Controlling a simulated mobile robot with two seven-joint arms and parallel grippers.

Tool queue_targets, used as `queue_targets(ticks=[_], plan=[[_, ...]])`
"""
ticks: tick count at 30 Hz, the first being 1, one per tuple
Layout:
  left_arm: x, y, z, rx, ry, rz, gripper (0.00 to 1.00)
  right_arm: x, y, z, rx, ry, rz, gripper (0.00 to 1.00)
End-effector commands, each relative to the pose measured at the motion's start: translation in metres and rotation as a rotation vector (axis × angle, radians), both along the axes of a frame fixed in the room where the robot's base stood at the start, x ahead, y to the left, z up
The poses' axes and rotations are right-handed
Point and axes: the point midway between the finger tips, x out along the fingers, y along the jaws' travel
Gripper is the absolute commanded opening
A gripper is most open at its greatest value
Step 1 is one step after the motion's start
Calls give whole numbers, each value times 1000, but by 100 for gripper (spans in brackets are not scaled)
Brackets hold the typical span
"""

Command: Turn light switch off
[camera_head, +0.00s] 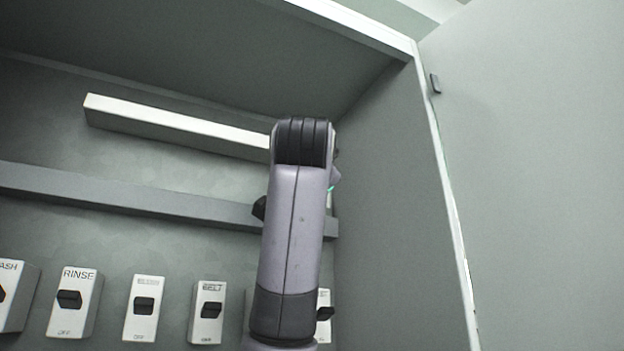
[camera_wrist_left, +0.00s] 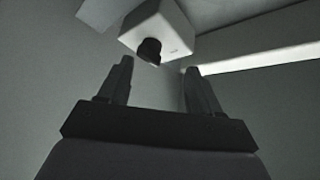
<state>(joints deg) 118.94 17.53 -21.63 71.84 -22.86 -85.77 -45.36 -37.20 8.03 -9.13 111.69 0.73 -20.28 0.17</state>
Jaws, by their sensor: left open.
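A row of pale switch boxes with black rockers runs along the back wall in the head view. One reads RINSE (camera_head: 76,302), one reads BELT (camera_head: 208,312), and the label of the box between them (camera_head: 144,308) is too blurred to read. Another switch box (camera_head: 324,328) is mostly hidden behind my arm, its label unseen. I cannot tell which is the light switch. In the left wrist view my left gripper (camera_wrist_left: 160,68) is open and empty. A pale switch box (camera_wrist_left: 170,28) with a dark rocker (camera_wrist_left: 149,50) is just beyond its fingertips, apparently apart from them.
A grey rail (camera_head: 130,195) and a pale bar (camera_head: 170,122) cross the back wall above the switches. A side wall (camera_head: 395,210) closes the recess on the right. My arm covers the middle of the head view.

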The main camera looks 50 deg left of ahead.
Motion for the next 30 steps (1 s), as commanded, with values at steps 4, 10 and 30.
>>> queue_targets(ticks=[4,10,30], plan=[[-15,-1,4,100,215,-57,64,0,0,1,0,0,0,43],[-31,-7,2,249,444,-139,64,0,0,1,0,0,0,43],[16,19,5,327,544,-181,64,0,0,25,0,0,0,43]])
